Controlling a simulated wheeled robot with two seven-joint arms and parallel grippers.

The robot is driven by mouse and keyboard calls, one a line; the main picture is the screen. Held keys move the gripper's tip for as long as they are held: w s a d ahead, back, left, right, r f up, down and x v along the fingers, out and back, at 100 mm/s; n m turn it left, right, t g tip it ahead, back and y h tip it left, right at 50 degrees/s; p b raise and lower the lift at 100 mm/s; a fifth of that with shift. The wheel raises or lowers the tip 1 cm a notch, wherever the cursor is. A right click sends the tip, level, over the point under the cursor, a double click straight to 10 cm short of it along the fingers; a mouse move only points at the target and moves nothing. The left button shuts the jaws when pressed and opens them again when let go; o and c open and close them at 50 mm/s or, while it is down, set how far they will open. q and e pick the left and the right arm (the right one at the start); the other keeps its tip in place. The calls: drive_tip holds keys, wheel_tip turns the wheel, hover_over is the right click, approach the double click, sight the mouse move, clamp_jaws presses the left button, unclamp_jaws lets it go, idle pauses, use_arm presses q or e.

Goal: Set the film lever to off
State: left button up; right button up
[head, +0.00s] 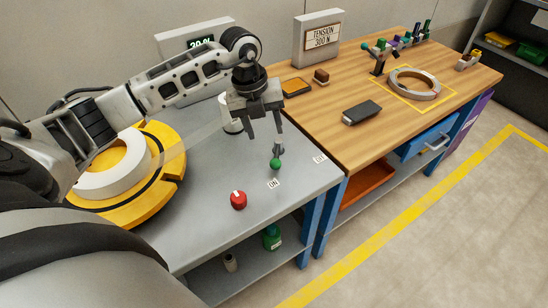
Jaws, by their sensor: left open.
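The film lever (276,163) is a short stem with a green ball, on the grey bench top. Its ball lies close to the ON label (273,183). The OFF label (320,158) is farther right, near the bench edge. My left gripper (265,137) is open and points down just above and behind the lever. Its fingers are apart with nothing between them. The right finger appears close to the lever stem; I cannot tell if they touch. My right gripper is not in view.
A red knob (238,200) sits in front of the lever. A yellow turntable with a white ring (112,172) is at left.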

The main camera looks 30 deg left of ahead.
sight(274, 161)
use_arm(q)
drive_tip(key=f, duration=0.3)
drive_tip(key=d+f, duration=0.1)
drive_tip(key=f, duration=0.2)
drive_tip(key=w+f, duration=0.1)
drive_tip(key=f, duration=0.3)
drive_tip(key=shift+w+d, duration=0.1)
drive_tip(key=shift+d, duration=0.2)
drive_tip(key=shift+w+d+f, duration=0.1)
drive_tip(key=shift+f, duration=0.7)
drive_tip(key=shift+c, duration=0.3)
